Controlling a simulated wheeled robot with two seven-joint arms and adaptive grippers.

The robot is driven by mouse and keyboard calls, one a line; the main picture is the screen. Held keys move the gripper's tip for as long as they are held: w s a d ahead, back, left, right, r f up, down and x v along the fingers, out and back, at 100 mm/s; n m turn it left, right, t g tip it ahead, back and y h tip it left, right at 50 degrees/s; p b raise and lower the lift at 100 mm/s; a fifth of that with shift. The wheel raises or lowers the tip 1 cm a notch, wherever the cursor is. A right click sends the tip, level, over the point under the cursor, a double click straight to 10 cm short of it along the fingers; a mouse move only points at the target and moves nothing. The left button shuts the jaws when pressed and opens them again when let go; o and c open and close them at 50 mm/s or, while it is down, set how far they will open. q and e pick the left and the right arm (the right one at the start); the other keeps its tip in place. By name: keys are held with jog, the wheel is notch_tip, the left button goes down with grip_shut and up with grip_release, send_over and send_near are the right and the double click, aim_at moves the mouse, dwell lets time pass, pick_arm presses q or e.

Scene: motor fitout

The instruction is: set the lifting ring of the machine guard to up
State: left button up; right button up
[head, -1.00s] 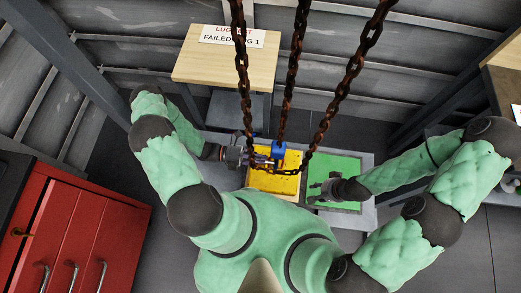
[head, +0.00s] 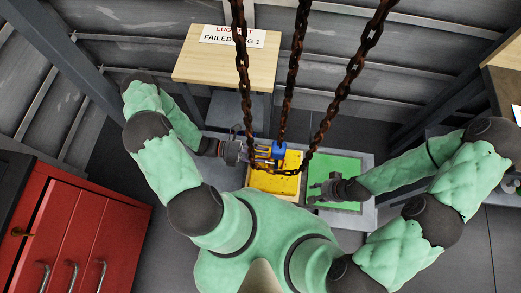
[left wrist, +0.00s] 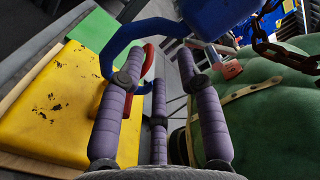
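The yellow machine guard (head: 272,184) lies as a flat plate below my left gripper. It also shows at the left of the left wrist view (left wrist: 55,110), worn with dark scratches. A red curved piece (left wrist: 149,62), which looks like the lifting ring, stands near the guard's edge, partly hidden behind a finger. A blue hook (left wrist: 125,38) curves beside it. The hook's blue block (head: 279,149) hangs on a chain. My left gripper (head: 264,152) has its purple fingers spread with nothing clearly held. My right gripper (head: 316,190) is over the green panel; its finger opening is unclear.
The green panel (head: 345,168) lies right of the guard. Rusty chains (head: 330,120) hang in front of the work area, close to my left gripper. A wooden table (head: 210,65) with a sign stands behind. A red cabinet (head: 75,235) stands at the left.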

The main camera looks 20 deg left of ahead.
pick_arm(q)
jog(key=shift+r, duration=2.45)
